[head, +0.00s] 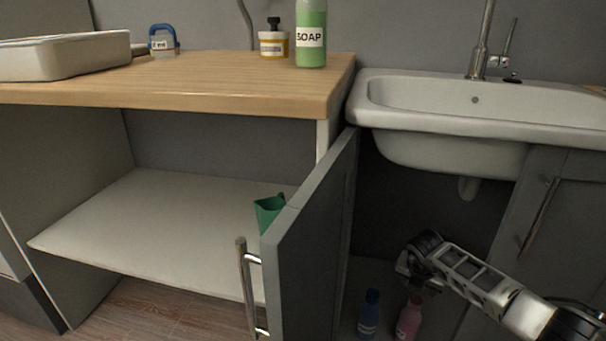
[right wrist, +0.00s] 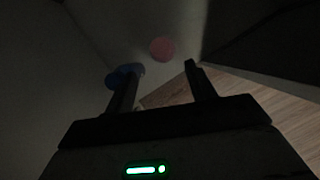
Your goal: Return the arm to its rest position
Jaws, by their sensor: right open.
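My right arm comes in from the right in the head view. Its gripper (head: 408,266) is above a pink bottle (head: 408,318) and a blue bottle (head: 369,314) in the dark space under the sink. In the right wrist view the two fingers of the gripper (right wrist: 160,78) are apart, with nothing between them. The pink bottle (right wrist: 162,48) lies beyond the fingertips, and the blue bottle (right wrist: 118,76) is partly hidden behind the left finger. My left gripper is not in view.
An open grey cabinet door (head: 310,250) with a metal handle stands left of my arm. The sink (head: 420,140) is above my gripper, and another door (head: 550,220) with a handle is at right.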

